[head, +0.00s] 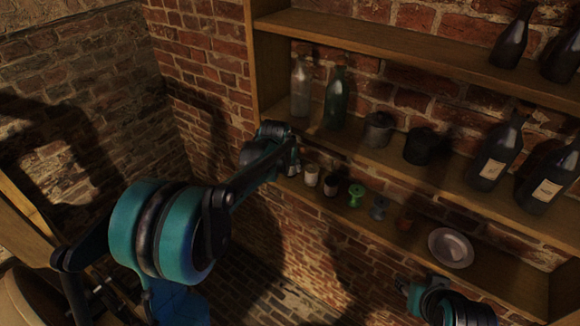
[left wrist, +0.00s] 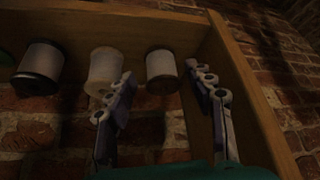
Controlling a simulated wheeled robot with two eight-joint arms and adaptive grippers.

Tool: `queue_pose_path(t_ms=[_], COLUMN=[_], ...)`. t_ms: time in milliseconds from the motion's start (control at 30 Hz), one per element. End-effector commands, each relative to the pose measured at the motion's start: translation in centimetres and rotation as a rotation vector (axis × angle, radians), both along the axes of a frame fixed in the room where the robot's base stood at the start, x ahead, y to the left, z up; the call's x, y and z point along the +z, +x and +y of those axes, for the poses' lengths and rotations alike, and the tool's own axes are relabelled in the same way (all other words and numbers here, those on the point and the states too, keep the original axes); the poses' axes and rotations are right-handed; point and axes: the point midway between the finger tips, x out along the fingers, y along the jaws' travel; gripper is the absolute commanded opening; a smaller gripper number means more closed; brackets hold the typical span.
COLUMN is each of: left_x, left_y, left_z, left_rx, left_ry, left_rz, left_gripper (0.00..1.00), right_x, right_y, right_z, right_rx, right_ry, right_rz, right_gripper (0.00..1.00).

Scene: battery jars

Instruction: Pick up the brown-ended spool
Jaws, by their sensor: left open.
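In the left wrist view a white spool with a brown end (left wrist: 162,68) sits on the shelf, between the tips of my left gripper (left wrist: 159,74). The gripper is open, one finger to each side of the spool, and I cannot tell whether either touches it. In the head view my left gripper (head: 294,166) is at the left end of the lower shelf and seems to hide this spool. My right gripper (head: 408,292) is at the lower right, away from the spools; its jaws are too dark to read.
Beside it stand a pale-ended spool (left wrist: 104,68), a dark-ended spool (left wrist: 38,66), a green spool (head: 356,194) and a blue-grey spool (head: 379,207). A plate (head: 451,248) leans farther right. The shelf's side wall (left wrist: 240,75) is close to my left gripper. Bottles and jars stand above.

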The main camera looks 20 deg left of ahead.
Motion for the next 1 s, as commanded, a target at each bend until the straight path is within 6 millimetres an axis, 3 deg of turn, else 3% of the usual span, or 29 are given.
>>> queue_pose_path(t_ms=[167,500,767,900,1000], left_x=[0.0,-4.1,-4.4,-4.4,-4.4], left_y=[1.2,3.6,3.8,3.7,3.7], left_z=[0.0,0.1,0.1,0.1,0.1], left_rx=[0.000,0.000,0.000,0.000,0.000], left_ry=[0.000,0.000,0.000,0.000,0.000], left_rz=[0.000,0.000,0.000,0.000,0.000], left_gripper=[0.53,0.53,0.53,0.20,0.20], right_x=[0.1,0.0,0.0,0.0,0.0], right_y=[0.0,0.0,0.0,0.0,0.0], right_z=[0.0,0.0,0.0,0.0,0.0], right_rx=[0.000,0.000,0.000,0.000,0.000], right_ry=[0.000,0.000,0.000,0.000,0.000], right_rz=[0.000,0.000,0.000,0.000,0.000], right_gripper=[0.40,0.40,0.40,0.40,0.40])
